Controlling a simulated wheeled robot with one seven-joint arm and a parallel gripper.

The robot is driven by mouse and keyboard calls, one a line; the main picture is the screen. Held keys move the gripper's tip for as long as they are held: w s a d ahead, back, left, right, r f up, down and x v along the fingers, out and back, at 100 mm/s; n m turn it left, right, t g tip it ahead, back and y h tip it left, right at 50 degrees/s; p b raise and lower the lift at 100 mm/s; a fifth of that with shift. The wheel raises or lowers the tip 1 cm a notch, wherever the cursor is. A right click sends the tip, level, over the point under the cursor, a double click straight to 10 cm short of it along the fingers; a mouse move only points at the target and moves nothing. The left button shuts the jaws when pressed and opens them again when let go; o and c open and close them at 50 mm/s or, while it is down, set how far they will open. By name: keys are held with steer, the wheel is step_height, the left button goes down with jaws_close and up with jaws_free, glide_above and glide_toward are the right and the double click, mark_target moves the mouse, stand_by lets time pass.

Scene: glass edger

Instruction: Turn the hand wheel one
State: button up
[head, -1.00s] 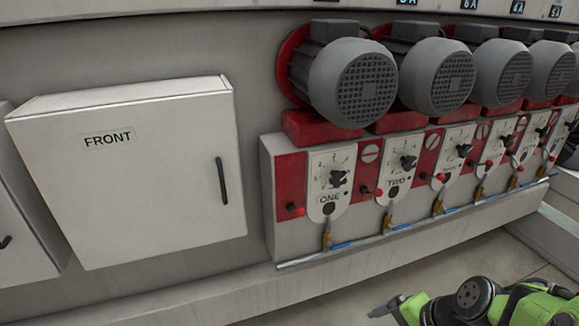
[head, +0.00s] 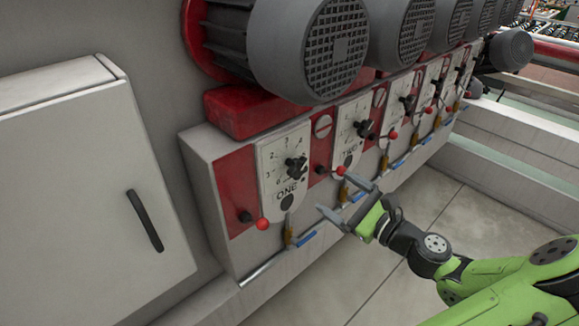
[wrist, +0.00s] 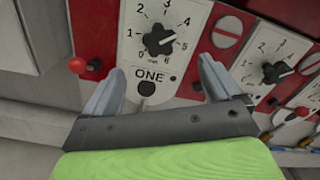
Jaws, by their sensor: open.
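The hand wheel one is a black lobed knob (head: 296,165) on a white dial plate marked ONE (head: 268,152), with numbers around it. In the wrist view the knob (wrist: 159,40) sits beyond and between my fingertips, a little above them, with its pointer towards the upper right. My gripper (head: 340,198) is open and empty, in front of the panel and below and to the right of the knob in the head view. It also shows in the wrist view (wrist: 160,85), its fingers apart and not visibly touching the knob.
A red ball-ended lever (head: 262,223) stands out at the dial's lower left, and another (head: 340,170) at its right. A second dial marked TWO (head: 350,130) is farther right. Grey motors (head: 315,50) overhang the panel. A white cabinet (head: 80,200) stands at left.

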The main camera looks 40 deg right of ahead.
mark_target(300, 172)
steer(key=w, duration=0.6)
steer(key=w+b, duration=0.1)
steer(key=w, duration=0.6)
steer(key=shift+w+a+f+b, duration=0.1)
steer(key=shift+w+a+b, duration=0.1)
steer(key=shift+w+b, duration=0.1)
steer(key=c, duration=1)
steer(key=shift+o, duration=0.2)
steer(key=shift+n, duration=0.4)
steer(key=n, duration=0.4)
steer(key=shift+f, duration=0.1)
steer(key=n+b, duration=0.2)
steer(key=n, duration=0.3)
steer(key=shift+a+f+b, duration=0.1)
steer(key=shift+f+b, duration=0.05)
steer(key=shift+b, duration=0.2)
steer(key=n+b, duration=0.4)
steer(key=n, duration=0.1)
steer(key=shift+f+n, duration=0.15)
steer(key=shift+n, duration=0.25)
steer(key=shift+n+b, duration=1.9)
steer(key=shift+n, duration=0.2)
